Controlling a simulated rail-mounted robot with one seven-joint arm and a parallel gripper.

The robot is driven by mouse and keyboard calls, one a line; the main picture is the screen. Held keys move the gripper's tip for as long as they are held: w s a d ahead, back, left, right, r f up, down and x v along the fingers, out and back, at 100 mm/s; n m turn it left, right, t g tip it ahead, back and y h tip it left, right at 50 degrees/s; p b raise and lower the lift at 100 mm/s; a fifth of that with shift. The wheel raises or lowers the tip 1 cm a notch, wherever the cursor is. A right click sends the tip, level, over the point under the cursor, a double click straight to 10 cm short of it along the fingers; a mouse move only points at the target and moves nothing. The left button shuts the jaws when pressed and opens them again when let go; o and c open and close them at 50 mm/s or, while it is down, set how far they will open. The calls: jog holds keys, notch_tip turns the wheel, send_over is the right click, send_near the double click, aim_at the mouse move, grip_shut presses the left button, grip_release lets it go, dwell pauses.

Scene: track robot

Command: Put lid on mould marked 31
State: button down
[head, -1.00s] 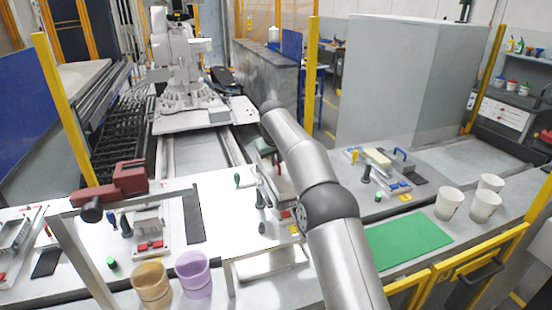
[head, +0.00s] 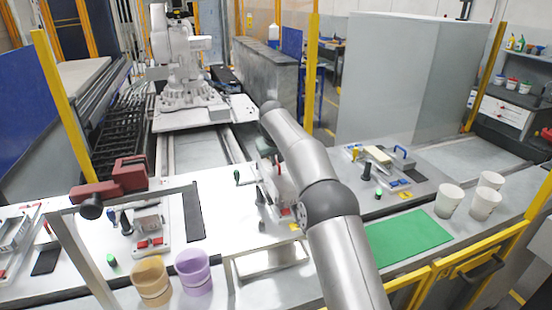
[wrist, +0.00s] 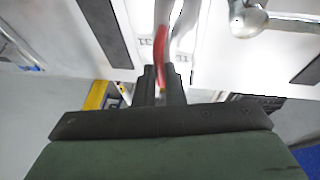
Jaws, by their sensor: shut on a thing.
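In the wrist view my gripper (wrist: 164,82) has its two dark fingers closed on a red curved handle (wrist: 160,45), taken to be the lid's. The mark 31 (wrist: 146,42) shows on the pale surface beside the handle, and a second 31 shows to its right. In the head view my arm reaches to the middle station, where the mould with red parts (head: 285,211) is partly covered by the arm. Whether the lid touches the mould cannot be told.
A left station with a mould (head: 149,222) and a right station (head: 385,165) flank the middle one. Tan (head: 151,281) and purple (head: 194,272) cups stand at the front left. Several white cups (head: 449,201) stand right of a clear green mat (head: 407,236).

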jog(key=shift+r, duration=0.15)
jog(key=c, duration=1.4)
grip_release()
jog(key=shift+c, duration=0.2)
jog(key=b+v, duration=0.2)
jog(key=v, duration=1.5)
jog(key=s+d+f+m, duration=0.1)
jog(key=s+d+f, duration=0.1)
jog(key=s+d, duration=0.3)
jog(key=s+d+f+g, duration=0.1)
jog(key=s+d, duration=0.4)
jog(key=s, duration=0.3)
jog(key=s+d+f+m+g+b, duration=0.1)
jog(key=s+d+f, duration=0.1)
jog(key=s+d, duration=0.4)
jog(key=shift+s+f+m, duration=0.3)
jog(key=shift+s+f, duration=0.05)
jog(key=s+d+f+m, duration=0.1)
jog(key=s+d+f, duration=0.1)
jog(key=s+f, duration=0.3)
jog(key=s+d+f+m+g, duration=0.1)
jog(key=s+f, duration=0.4)
jog(key=s, duration=0.7)
jog(key=s+d+f+m+g, duration=0.1)
jog(key=s+d+f, duration=0.2)
jog(key=s+f, duration=0.2)
jog(key=s, duration=0.3)
jog(key=shift+s+d+f+b, duration=0.3)
jog(key=shift+d+f+b, duration=0.1)
